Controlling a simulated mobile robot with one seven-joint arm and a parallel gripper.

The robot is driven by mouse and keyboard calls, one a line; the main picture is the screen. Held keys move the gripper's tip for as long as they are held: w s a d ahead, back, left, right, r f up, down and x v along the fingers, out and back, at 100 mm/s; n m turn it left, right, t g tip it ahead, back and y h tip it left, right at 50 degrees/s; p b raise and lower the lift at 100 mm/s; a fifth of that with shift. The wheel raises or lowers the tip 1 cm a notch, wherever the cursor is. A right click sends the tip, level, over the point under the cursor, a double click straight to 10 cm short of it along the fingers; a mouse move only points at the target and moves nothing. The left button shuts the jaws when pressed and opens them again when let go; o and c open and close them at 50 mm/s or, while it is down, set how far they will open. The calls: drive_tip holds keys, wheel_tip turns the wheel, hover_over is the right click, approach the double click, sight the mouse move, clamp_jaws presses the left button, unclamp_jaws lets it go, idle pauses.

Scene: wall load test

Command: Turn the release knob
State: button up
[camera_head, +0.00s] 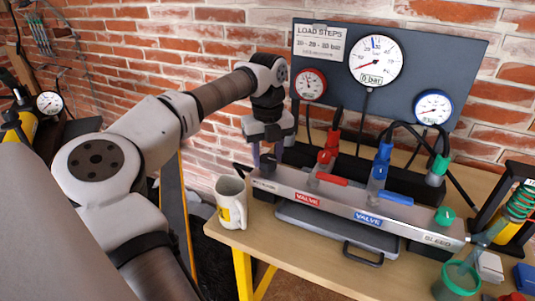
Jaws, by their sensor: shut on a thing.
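A long grey metal manifold (345,202) lies along the bench, with a red-handled valve (332,181), a blue-handled valve (396,197) and a green knob (445,215) by the word BLEED. My gripper (267,166) points down at the manifold's left end. Its fingers are shut on a small dark piece there, which I take to be the release knob (268,163); the fingers hide most of it, and its turn angle cannot be read. A short black lever (242,167) sticks out to the left of the fingers.
A white mug (231,203) stands close to the left of the manifold's end. A gauge board (385,75) stands behind; its large dial reads 0 bar. A green cup (456,280) and spring stand (510,215) are at right. Brick wall lies behind.

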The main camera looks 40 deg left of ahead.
drive_tip(key=o, duration=1)
drive_tip(key=shift+r, duration=0.1)
